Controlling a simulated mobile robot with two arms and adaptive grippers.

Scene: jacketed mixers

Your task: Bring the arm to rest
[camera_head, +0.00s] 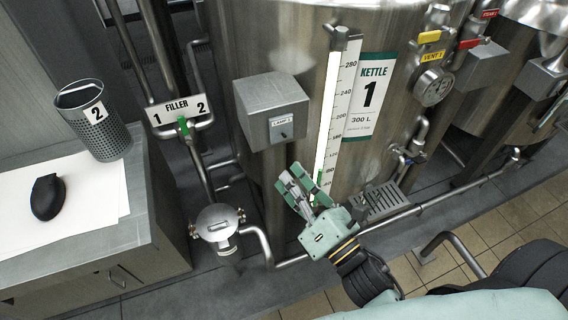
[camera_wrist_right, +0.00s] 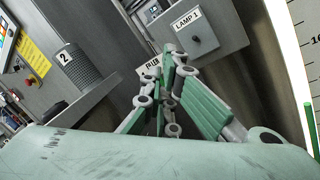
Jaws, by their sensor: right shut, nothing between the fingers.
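My right gripper (camera_head: 289,180) shows in the head view in front of the lower part of kettle 1 (camera_head: 270,40). Its fingers point up and to the left, and it is shut and empty. In the right wrist view the green-padded fingers (camera_wrist_right: 172,75) come together with nothing between them. The lamp 1 box (camera_wrist_right: 200,30) lies beyond them; it also shows in the head view (camera_head: 272,108), above and apart from the gripper. My left gripper is not in view.
The level gauge (camera_head: 337,100) stands close behind the right gripper. The filler sign (camera_head: 177,109) and pipes are to the left. A cabinet holds a perforated bin (camera_head: 100,130) and a black mouse (camera_head: 47,197). A low pipe (camera_head: 440,206) runs along the right. Tiled floor (camera_head: 500,240) is open at lower right.

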